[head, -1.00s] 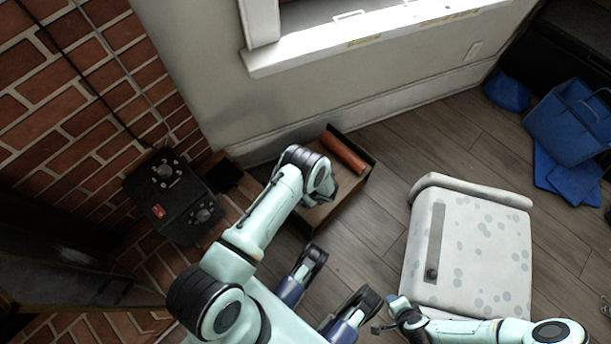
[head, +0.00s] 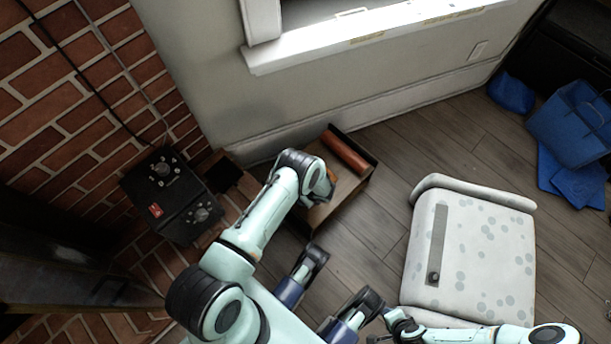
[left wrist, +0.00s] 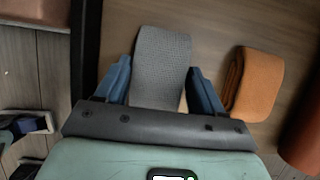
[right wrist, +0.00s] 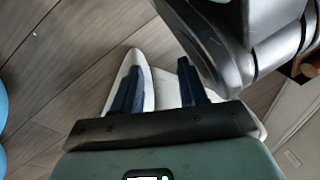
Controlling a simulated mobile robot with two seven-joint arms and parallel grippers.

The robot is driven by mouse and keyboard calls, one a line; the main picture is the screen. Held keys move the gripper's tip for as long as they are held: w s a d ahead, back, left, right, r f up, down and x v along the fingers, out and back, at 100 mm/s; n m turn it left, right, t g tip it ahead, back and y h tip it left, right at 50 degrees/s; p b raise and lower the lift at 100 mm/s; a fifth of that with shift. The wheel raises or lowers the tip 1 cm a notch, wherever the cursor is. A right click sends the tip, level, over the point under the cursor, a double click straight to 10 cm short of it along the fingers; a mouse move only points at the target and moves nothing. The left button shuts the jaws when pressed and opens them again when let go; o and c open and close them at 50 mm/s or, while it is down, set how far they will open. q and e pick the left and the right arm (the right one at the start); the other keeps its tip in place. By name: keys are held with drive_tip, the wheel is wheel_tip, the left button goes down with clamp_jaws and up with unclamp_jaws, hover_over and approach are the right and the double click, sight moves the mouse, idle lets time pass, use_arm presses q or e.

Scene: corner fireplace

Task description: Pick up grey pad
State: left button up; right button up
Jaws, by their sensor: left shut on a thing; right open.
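The grey pad (left wrist: 162,62) is a textured grey strip in the left wrist view. It lies between the two fingers of my left gripper (left wrist: 160,88), which is shut on it. In the head view my left gripper (head: 322,190) is down inside the wooden tray (head: 348,199), and the arm hides the pad there. My right gripper (right wrist: 157,88) is open and empty in the right wrist view. In the head view it is low in the picture, beside the white spotted seat.
An orange-brown cylinder (head: 345,152) lies along the tray's far side. A folded orange cloth (left wrist: 258,85) lies right of the pad. A black box with knobs (head: 172,195) stands by the brick wall. The white spotted seat (head: 470,255) and blue bag (head: 572,125) are to the right.

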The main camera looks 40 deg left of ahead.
use_arm(q)
wheel_tip(320, 180, up, 8)
drive_tip(key=p, duration=0.3)
drive_tip(key=shift+w, duration=0.1)
use_arm(e)
drive_tip(key=w+r+t, duration=0.2)
drive_tip(key=w+r, duration=0.3)
use_arm(q)
wheel_tip(320, 180, up, 12)
drive_tip(key=p, duration=0.3)
use_arm(e)
drive_tip(key=s+a+r+g, duration=0.2)
drive_tip(key=s+a+r, duration=0.1)
drive_tip(key=s, duration=0.2)
drive_tip(key=shift+s+a+r+n+y, duration=0.3)
drive_tip(key=shift+s+a+y, duration=0.05)
drive_tip(key=shift+y, duration=0.05)
